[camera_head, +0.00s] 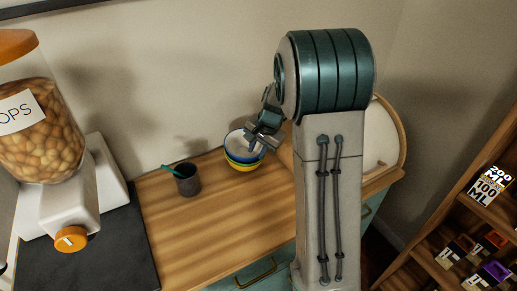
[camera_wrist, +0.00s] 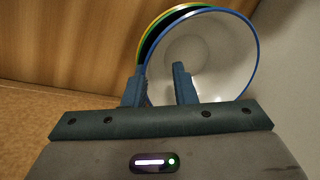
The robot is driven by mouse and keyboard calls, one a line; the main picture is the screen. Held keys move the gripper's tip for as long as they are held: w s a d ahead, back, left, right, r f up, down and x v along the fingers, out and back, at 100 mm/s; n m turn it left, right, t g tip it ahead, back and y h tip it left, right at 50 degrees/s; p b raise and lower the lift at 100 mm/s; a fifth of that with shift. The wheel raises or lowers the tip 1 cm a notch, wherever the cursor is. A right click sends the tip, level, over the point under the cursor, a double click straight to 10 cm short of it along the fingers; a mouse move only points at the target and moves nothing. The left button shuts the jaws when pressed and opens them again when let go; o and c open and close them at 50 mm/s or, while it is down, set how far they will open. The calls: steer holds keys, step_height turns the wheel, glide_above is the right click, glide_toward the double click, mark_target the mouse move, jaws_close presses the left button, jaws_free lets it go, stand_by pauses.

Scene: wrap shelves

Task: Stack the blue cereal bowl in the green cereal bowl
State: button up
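The blue cereal bowl (camera_head: 236,148) has a white inside and blue rim, and sits on top in a small stack on the wooden counter. It fills the top of the wrist view (camera_wrist: 215,60). Green and yellow rims show just beyond its edge; the green cereal bowl (camera_wrist: 148,30) is mostly hidden under it. My gripper (camera_head: 257,147) is at the stack's right side. In the wrist view my gripper (camera_wrist: 157,85) has its fingers apart, the right one over the bowl's inside and the left one outside the rim. I cannot tell whether they touch it.
A dark cup (camera_head: 187,182) with a teal stick stands left of the bowls. A dispenser (camera_head: 45,130) of round brown pieces stands at far left. A wooden roll holder (camera_head: 396,125) is right, behind my arm. The front counter (camera_head: 215,225) is clear. A shelf (camera_head: 455,215) stands at right.

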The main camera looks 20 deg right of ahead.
steer(key=shift+s+f, duration=0.1)
steer(key=shift+f, duration=0.15)
steer(key=shift+r+p, duration=0.5)
steer(key=v, duration=1.1)
steer(key=s+a+n+h, duration=0.1)
steer(key=s+a+n, duration=0.2)
steer(key=s, duration=0.8)
steer(key=s+a+n+h, duration=0.1)
steer(key=s+a+n, duration=0.3)
steer(key=s, duration=0.8)
steer(key=n, duration=0.2)
steer(key=shift+s+a+f+n, duration=0.2)
steer(key=shift+s+n, duration=0.1)
steer(key=shift+n, duration=0.1)
steer(key=shift+r, duration=0.1)
